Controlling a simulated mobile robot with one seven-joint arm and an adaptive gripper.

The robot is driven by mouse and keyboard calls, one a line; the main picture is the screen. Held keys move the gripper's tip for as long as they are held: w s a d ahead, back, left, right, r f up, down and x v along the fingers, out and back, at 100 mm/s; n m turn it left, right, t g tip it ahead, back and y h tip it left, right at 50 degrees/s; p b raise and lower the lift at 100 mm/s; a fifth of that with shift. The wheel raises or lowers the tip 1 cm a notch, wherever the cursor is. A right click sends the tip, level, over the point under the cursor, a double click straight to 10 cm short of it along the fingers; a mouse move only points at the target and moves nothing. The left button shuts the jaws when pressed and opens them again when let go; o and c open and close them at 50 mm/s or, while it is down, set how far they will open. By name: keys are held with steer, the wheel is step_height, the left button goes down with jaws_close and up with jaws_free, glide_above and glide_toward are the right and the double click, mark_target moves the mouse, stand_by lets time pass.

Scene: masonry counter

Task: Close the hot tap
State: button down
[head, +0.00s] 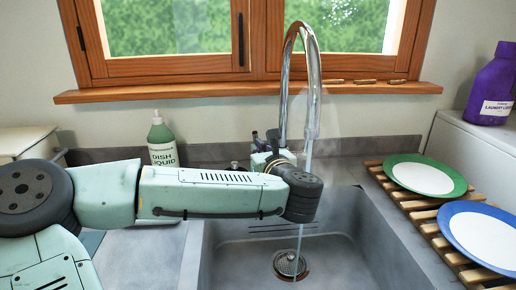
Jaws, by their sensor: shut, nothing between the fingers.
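A chrome gooseneck spout (311,70) rises at the back of the grey sink (345,245). A clear water stream (299,238) runs from it toward the drain (290,264). My arm reaches in from the left across the front of the sink's back edge, and its wrist bends back toward the spout's base. My gripper (263,139) is shut and empty beside the spout's base, partly hidden by my wrist. A small dark knob-like part (234,165) shows just above my forearm. The hot tap's handle cannot be clearly made out behind my arm.
A green dish liquid bottle (162,141) stands behind my forearm. To the right, a wooden rack (402,196) holds a green-rimmed plate (424,177) and a blue-rimmed plate (485,236). A purple laundry bottle (490,86) stands beyond. The window sill (190,92) runs above.

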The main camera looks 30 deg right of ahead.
steer(key=w+r+g+p, duration=0.1)
steer(key=p, duration=0.2)
steer(key=shift+w+d, duration=0.1)
steer(key=shift+d, duration=0.25)
stand_by(0.4)
